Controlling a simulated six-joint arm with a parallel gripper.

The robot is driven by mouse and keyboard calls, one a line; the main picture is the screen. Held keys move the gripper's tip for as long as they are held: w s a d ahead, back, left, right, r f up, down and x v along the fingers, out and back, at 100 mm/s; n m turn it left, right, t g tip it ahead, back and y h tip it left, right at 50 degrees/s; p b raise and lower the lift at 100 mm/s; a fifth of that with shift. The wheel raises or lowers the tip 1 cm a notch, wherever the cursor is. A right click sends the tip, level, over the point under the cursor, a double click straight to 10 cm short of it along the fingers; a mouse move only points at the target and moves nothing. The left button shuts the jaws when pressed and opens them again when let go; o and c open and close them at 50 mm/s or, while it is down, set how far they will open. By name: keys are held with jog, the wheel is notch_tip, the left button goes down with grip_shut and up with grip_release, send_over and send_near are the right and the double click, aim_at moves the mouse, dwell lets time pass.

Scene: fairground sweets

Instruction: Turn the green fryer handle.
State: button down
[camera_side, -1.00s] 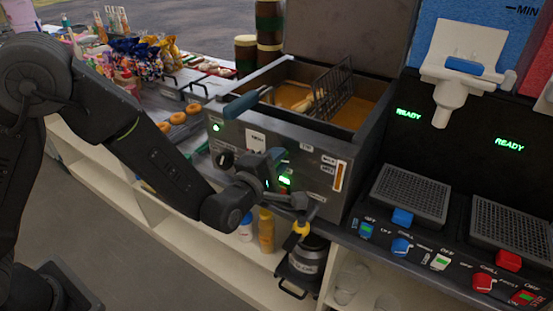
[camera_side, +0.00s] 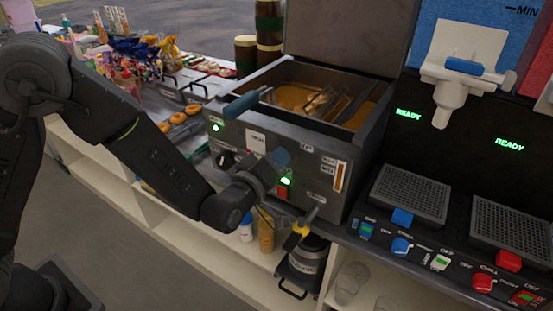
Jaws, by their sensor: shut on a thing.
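The fryer (camera_side: 318,165) is a dark metal box with oil in its open vat. A dull blue-green fryer handle (camera_side: 280,157) shows at its front panel. My gripper (camera_side: 271,167) is shut on this handle, and its jaws hide part of it. A wire basket (camera_side: 345,108) lies low and tilted in the oil. A second blue-green handle (camera_side: 241,105) sticks out over the vat's left front edge, apart from my gripper.
A lit green light (camera_side: 286,181) and a red switch (camera_side: 283,193) sit just below my gripper. A yellow valve (camera_side: 299,230) stands over a dark can (camera_side: 307,262). Doughnuts (camera_side: 178,118) lie to the left. A control panel with several knobs (camera_side: 401,247) stands to the right.

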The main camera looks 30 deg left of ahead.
jog(key=m, duration=0.5)
jog(key=shift+m, duration=2.5)
jog(key=c, duration=1.1)
grip_release()
jog(key=s, duration=1.3)
jog(key=shift+s, duration=0.4)
